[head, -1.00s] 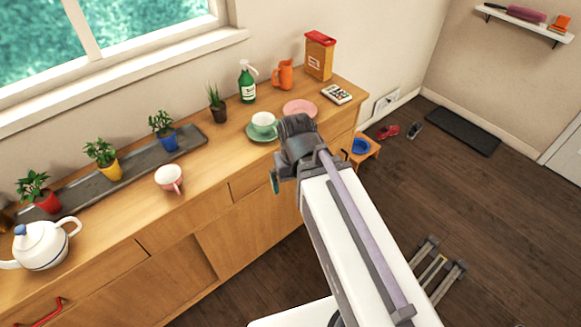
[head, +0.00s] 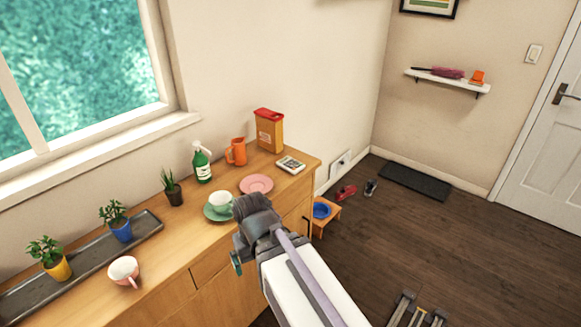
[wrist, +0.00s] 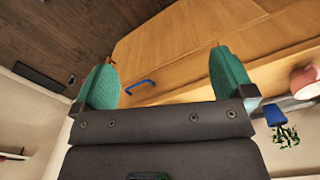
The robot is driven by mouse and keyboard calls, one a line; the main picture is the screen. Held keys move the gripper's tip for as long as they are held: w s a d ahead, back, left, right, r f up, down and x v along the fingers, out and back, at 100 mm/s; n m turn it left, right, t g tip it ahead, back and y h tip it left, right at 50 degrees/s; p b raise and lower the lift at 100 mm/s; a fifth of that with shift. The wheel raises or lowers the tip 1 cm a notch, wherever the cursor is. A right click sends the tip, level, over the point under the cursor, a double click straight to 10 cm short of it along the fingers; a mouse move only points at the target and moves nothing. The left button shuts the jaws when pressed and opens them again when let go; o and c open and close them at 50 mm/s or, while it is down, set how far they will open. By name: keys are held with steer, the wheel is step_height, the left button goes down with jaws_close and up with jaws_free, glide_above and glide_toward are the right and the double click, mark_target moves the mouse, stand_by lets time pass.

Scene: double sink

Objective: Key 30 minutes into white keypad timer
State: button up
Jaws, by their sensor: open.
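The white keypad timer (head: 290,164) lies flat near the far right end of the wooden counter, right of the pink plate and in front of the orange-and-red box. Its keys and display are too small to read. My gripper (head: 237,263) is at the counter's front edge, nearer than the timer and to its left, apart from it. In the wrist view my gripper (wrist: 165,80) shows two green fingers spread wide with nothing between them. The timer does not show in the wrist view.
Around the timer stand a pink plate (head: 257,184), an orange jug (head: 236,152), a box (head: 269,131) and a green spray bottle (head: 202,163). A pink cup (head: 124,271) stands left.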

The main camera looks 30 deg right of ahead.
steer(key=shift+c, duration=0.3)
jaws_close()
stand_by(0.6)
stand_by(0.8)
